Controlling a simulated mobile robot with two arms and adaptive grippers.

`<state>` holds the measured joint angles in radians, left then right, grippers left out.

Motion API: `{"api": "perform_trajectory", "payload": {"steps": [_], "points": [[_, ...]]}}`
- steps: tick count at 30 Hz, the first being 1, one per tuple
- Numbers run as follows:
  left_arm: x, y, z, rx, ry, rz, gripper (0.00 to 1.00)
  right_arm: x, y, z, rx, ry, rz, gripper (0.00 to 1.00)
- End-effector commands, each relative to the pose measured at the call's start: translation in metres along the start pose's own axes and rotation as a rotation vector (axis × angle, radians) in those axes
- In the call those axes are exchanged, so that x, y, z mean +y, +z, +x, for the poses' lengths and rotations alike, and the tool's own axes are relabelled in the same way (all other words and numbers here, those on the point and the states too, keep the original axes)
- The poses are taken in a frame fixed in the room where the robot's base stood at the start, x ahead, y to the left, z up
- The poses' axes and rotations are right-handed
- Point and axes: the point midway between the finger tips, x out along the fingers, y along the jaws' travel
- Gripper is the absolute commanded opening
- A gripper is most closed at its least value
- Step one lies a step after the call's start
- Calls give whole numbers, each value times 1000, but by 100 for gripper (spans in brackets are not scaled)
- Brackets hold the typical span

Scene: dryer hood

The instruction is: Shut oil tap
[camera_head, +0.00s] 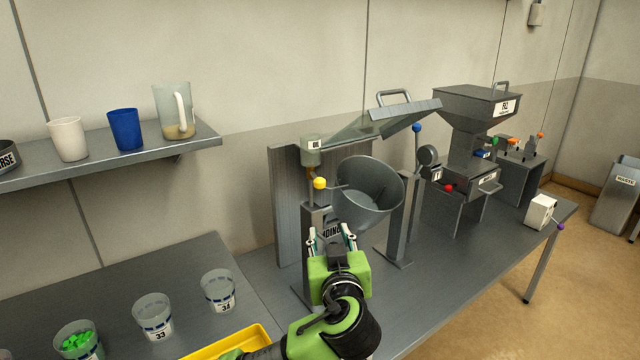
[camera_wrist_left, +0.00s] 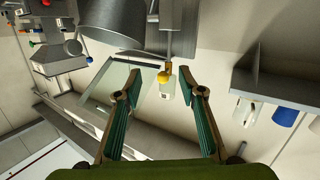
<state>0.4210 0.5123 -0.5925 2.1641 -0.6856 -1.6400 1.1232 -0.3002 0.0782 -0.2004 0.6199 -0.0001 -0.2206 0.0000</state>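The oil tap shows as a yellow ball knob (camera_head: 320,183) on a short lever. It sits below a small labelled reservoir (camera_head: 311,157) at the top of a grey post, beside the tilted metal drum (camera_head: 368,192). My left gripper (camera_head: 332,238) is open and empty, in front of and below the knob in the head view. In the left wrist view, the knob (camera_wrist_left: 165,77) appears between the tips of my open left gripper (camera_wrist_left: 160,85), seemingly beyond them; no contact shows. My right gripper is not in view.
A raised glass lid (camera_head: 385,122) tilts above the drum. A blue-knobbed lever (camera_head: 416,128) stands right of it. Cups (camera_head: 153,317) and a yellow tray (camera_head: 230,343) are at the front left. A shelf (camera_head: 100,155) holds vessels. A grey hopper machine (camera_head: 475,110) stands farther right.

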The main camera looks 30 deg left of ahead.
Motion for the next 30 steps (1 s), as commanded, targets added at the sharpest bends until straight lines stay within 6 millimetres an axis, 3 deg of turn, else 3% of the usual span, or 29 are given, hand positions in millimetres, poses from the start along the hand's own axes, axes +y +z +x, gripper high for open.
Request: {"api": "perform_trajectory", "payload": {"steps": [1, 3, 6, 11, 24, 30], "points": [[1, -20, 4, 53, -8, -35, 37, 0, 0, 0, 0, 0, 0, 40], [2, -37, 6, 101, -16, -71, 37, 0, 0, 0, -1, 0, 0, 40], [2, -50, 9, 133, -21, -98, 37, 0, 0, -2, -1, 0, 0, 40], [1, -56, 27, 139, -24, -98, 37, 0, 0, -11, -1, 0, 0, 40], [-2, -68, 115, 135, -24, -98, 37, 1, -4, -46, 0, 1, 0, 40], [-2, -68, 137, 134, -21, -100, 37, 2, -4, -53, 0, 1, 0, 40]]}}
